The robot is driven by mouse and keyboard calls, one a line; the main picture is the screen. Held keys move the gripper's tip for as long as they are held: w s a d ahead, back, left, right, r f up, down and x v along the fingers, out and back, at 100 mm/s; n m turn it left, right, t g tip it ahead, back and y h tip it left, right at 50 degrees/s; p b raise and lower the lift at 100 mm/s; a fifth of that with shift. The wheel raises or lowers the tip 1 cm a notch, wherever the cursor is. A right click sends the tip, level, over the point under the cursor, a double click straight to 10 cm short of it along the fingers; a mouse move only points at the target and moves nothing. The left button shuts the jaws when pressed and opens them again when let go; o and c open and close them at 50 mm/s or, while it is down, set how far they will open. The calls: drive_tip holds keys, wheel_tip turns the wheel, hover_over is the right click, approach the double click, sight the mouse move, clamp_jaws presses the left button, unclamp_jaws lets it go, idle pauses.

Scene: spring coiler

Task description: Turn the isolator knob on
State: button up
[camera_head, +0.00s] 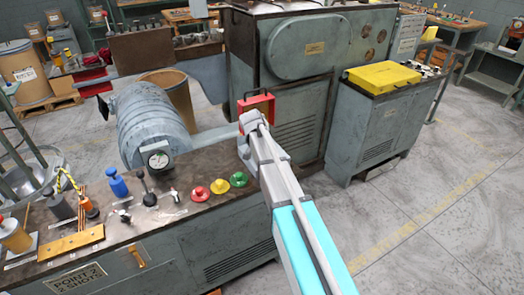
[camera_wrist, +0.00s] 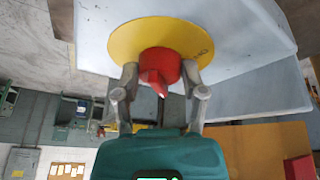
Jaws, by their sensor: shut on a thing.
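The isolator knob (camera_wrist: 159,62) is red, with a pointed red handle directed down in the wrist view. It sits on a round yellow plate (camera_wrist: 130,42) fixed to a light grey housing (camera_wrist: 245,38). My gripper (camera_wrist: 160,75) has one grey finger on each side of the red knob and is shut on it. In the head view my arm reaches from the bottom right to the far edge of the bench. The knob and the fingertips cannot be made out there.
A red frame (camera_head: 257,104) stands by my arm's end. A grey cabinet (camera_head: 375,130) with a yellow box (camera_head: 383,77) stands behind. Floor at right is clear.

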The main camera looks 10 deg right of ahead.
drive_tip(key=shift+s, duration=0.15)
drive_tip(key=o, duration=1.1)
drive_tip(key=shift+d, duration=0.1)
drive_tip(key=shift+o, duration=0.2)
drive_tip(key=shift+r, duration=0.1)
